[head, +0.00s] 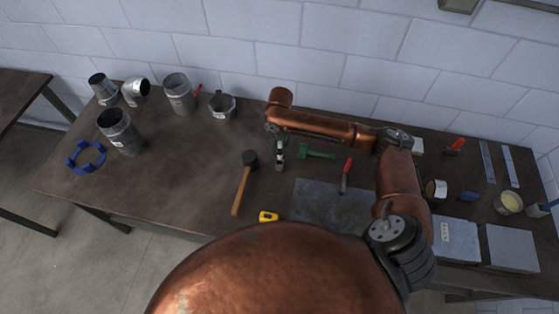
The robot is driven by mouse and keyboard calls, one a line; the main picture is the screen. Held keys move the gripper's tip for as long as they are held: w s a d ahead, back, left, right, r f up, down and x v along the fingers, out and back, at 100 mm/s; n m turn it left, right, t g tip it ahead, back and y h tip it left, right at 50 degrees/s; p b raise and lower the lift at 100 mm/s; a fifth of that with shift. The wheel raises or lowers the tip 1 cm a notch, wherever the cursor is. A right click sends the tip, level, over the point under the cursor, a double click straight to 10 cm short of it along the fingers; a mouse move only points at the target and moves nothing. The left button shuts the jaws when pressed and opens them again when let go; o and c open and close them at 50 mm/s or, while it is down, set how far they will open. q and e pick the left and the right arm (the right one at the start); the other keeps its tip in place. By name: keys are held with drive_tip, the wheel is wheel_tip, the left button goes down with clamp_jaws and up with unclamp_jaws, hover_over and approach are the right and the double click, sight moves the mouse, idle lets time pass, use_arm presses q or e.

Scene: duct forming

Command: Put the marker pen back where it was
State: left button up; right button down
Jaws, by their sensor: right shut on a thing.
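My right gripper (279,167) points down over the middle of the table, between the wooden-handled mallet and the green tool. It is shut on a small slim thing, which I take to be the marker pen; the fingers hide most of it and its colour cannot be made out. Whether its lower end touches the table I cannot tell. My left gripper is not in view.
A mallet (242,190), a green tool (317,152), a red-handled tool (346,176) and a yellow tape measure (267,216) lie around the gripper. A grey sheet (325,203) lies in front. Metal duct pieces (179,94) and a blue ring (86,158) are at left.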

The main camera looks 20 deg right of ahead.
sight(280, 142)
drive_tip(key=shift+f+p, duration=0.35)
drive_tip(key=shift+f, duration=3.2)
drive_tip(key=shift+f, duration=0.1)
drive_tip(key=c, duration=1.9)
unclamp_jaws()
drive_tip(key=shift+w, duration=0.1)
wheel_tip(280, 142, up, 12)
drive_tip(key=shift+r+b, duration=0.15)
drive_tip(key=shift+b, duration=0.35)
